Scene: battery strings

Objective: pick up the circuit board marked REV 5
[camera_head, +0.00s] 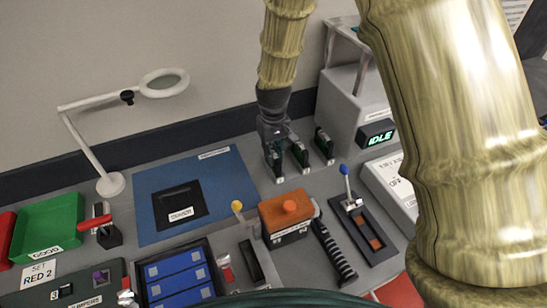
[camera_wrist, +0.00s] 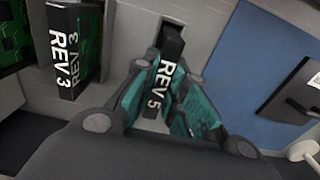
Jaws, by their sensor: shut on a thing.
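The circuit board marked REV 5 (camera_wrist: 165,75) stands between the fingers of my gripper (camera_wrist: 163,108) in the wrist view, its black edge with the white label facing the camera. My gripper is shut on it. In the head view my gripper (camera_head: 272,140) points down over the leftmost of three upright boards, and the held board (camera_head: 277,164) is partly hidden by the fingers. A board marked REV 3 (camera_wrist: 72,50) stands apart beside it in the wrist view. I cannot tell whether the held board is clear of its seat.
Two other upright boards (camera_head: 300,154) stand just right of my gripper in the head view, by a grey machine reading IDLE (camera_head: 376,134). A blue mat (camera_head: 150,206) lies left. An orange-topped box (camera_head: 287,213) and levers stand in front. A green GOOD tray (camera_head: 50,222) is far left.

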